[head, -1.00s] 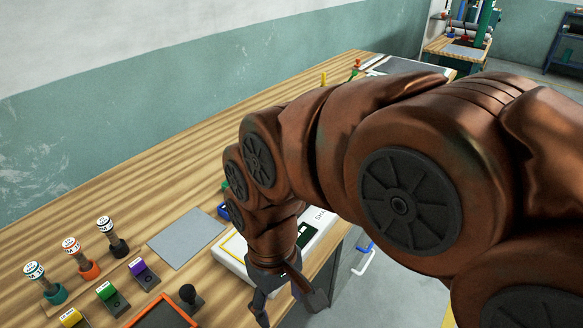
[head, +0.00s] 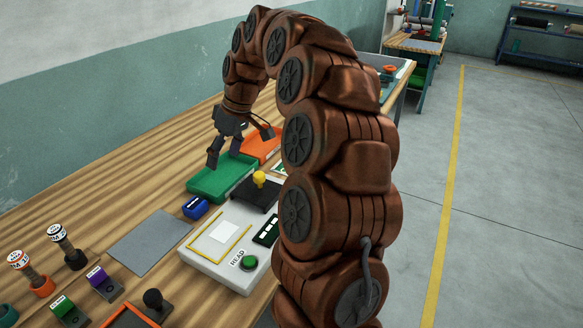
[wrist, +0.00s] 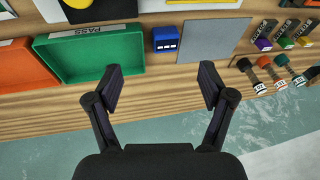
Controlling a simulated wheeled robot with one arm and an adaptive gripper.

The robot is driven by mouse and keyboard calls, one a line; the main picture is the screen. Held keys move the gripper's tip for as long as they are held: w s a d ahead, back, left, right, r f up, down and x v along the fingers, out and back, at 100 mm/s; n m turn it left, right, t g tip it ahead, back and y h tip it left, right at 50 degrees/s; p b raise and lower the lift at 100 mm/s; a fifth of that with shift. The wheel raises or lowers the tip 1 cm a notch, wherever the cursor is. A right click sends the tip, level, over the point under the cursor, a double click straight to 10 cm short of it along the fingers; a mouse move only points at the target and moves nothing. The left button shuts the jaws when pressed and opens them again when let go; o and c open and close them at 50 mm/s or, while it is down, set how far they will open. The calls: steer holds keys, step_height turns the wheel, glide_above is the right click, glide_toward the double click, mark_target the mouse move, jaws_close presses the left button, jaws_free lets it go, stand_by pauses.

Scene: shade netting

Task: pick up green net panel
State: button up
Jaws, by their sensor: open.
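I cannot make out a green net panel in either view. My gripper (head: 238,147) is open and empty, hanging above the bench by the green tray. In the wrist view my gripper (wrist: 161,88) shows its two dark fingers wide apart with nothing between them. The green tray (head: 214,184), marked PASS in the wrist view (wrist: 125,72), looks empty. A flat grey sheet (head: 150,243) lies on the bench; it also shows in the wrist view (wrist: 213,42).
An orange tray (head: 262,147) sits behind the green one. A white device (head: 209,262) with a green button, a blue block (head: 195,207) and several stamps (head: 65,245) are nearby. A wall (head: 90,130) backs the bench. Open floor (head: 510,200) lies right.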

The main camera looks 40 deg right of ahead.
steer(key=d+f+b, duration=0.1)
steer(key=d+f, duration=0.2)
steer(key=d, duration=0.6)
steer(key=w+d+f+t+h, duration=0.1)
steer(key=d+f, duration=0.2)
steer(key=d, duration=0.7)
steer(key=w+d+f+t+h+b, duration=0.1)
steer(key=d+f, duration=0.2)
steer(key=d, duration=0.6)
steer(key=shift+w+d+f+m+b, duration=0.15)
steer(key=shift+m+b, duration=0.15)
steer(key=shift+b, duration=0.05)
steer(key=shift+p+x, duration=0.8)
steer(key=shift+x, duration=2.7)
steer(key=c, duration=1.2)
steer(key=shift+c, duration=0.2)
